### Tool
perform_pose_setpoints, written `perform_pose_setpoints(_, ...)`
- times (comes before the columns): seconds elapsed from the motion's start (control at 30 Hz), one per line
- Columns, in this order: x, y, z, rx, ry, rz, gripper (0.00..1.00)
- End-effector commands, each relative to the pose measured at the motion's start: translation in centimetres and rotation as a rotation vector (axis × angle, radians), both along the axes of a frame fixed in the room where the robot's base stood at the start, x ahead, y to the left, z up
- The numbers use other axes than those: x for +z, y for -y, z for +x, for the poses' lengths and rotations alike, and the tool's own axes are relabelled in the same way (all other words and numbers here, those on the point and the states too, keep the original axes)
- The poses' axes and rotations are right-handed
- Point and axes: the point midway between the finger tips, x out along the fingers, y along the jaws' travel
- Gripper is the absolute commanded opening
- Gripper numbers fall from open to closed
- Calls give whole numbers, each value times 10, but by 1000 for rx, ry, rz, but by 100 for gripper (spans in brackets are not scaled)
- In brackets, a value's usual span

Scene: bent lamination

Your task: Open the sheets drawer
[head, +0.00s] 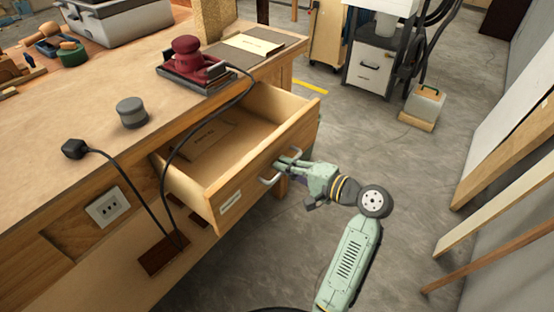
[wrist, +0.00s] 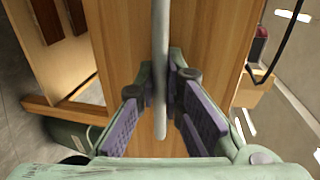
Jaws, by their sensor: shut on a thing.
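The sheets drawer (head: 240,190) is pulled out from the wooden workbench, and its inside shows. A sheet or packet (head: 211,140) with small writing lies on the drawer floor. The metal bar handle (head: 268,180) is on the drawer front; in the wrist view the handle (wrist: 161,70) runs between the finger pads. My gripper (head: 288,164) is at the handle, its fingers closed around the bar. In the wrist view my gripper (wrist: 160,105) has a purple pad on each side of the bar. A pale label (head: 230,202) sits on the drawer front.
On the bench (head: 60,160) stand a dark red sander (head: 187,55), a grey round tin (head: 131,112) and a black plug (head: 74,149) with a cord hanging past the drawer's left side. Grey floor (head: 400,180) is clear right of the drawer. Boards lean on the right wall.

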Motion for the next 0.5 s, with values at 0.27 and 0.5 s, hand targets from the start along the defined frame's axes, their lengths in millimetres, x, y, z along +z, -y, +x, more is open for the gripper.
perform_pose_setpoints(0.27,1,28,-20,-1,-1,0,0)
perform_pose_setpoints(0.5,0,34,-25,0,-1,1,0)
